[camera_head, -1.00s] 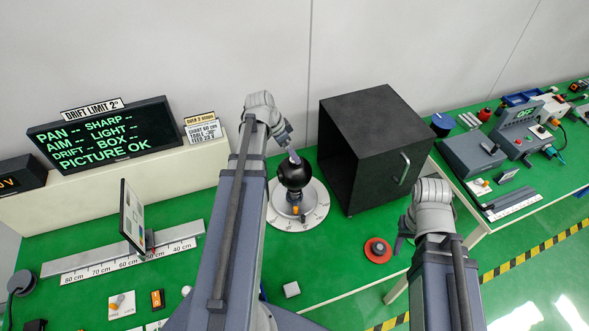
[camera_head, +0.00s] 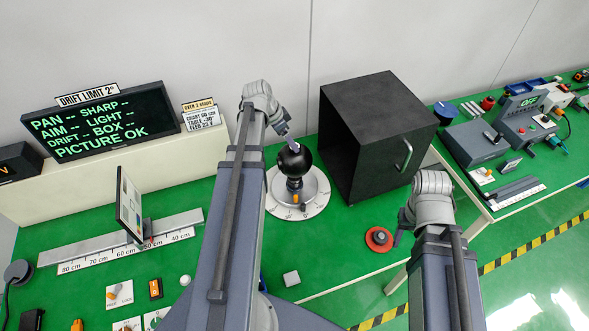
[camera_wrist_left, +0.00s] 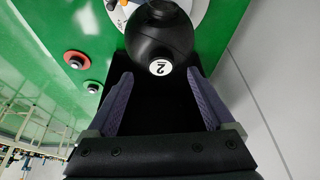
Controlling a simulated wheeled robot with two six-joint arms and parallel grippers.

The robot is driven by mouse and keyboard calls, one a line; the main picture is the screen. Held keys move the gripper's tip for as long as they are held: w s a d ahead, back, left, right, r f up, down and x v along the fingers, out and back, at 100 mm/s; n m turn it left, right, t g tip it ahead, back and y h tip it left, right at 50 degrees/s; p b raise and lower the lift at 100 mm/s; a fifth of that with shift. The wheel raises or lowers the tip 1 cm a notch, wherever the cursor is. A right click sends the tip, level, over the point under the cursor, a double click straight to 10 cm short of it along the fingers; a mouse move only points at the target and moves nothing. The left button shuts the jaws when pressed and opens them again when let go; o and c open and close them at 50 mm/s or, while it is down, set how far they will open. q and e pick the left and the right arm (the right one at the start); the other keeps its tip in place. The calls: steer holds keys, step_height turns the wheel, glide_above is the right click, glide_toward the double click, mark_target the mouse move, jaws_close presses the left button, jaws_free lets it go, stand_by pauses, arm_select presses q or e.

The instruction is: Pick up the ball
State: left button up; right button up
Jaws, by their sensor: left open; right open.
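The black ball (camera_head: 294,163) sits on a stand at the middle of a round white dial plate (camera_head: 318,190) on the green bench. In the left wrist view the ball (camera_wrist_left: 150,45) carries a white disc with a "2" and lies just beyond the open fingers. My left gripper (camera_head: 286,138) is at the ball's upper left in the head view, empty. Its two fingers also show in the left wrist view (camera_wrist_left: 158,88). I cannot tell whether they touch the ball. My right gripper (camera_head: 402,226) is open and empty, right of the dial plate, near the bench's front edge.
A black open-sided box (camera_head: 385,110) stands right of the ball. A panel on a ruler rail (camera_head: 130,205) and a small white ball (camera_head: 185,280) are at left. A wall stands behind.

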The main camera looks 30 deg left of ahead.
mark_target(294, 164)
arm_select(q)
steer(key=b+x, duration=0.3)
steer(key=x, duration=0.1)
steer(key=shift+a+f, duration=0.1)
steer(key=shift+f, duration=0.1)
steer(key=shift+r, duration=0.1)
steer(key=shift+s, duration=0.15)
jaws_close()
stand_by(0.6)
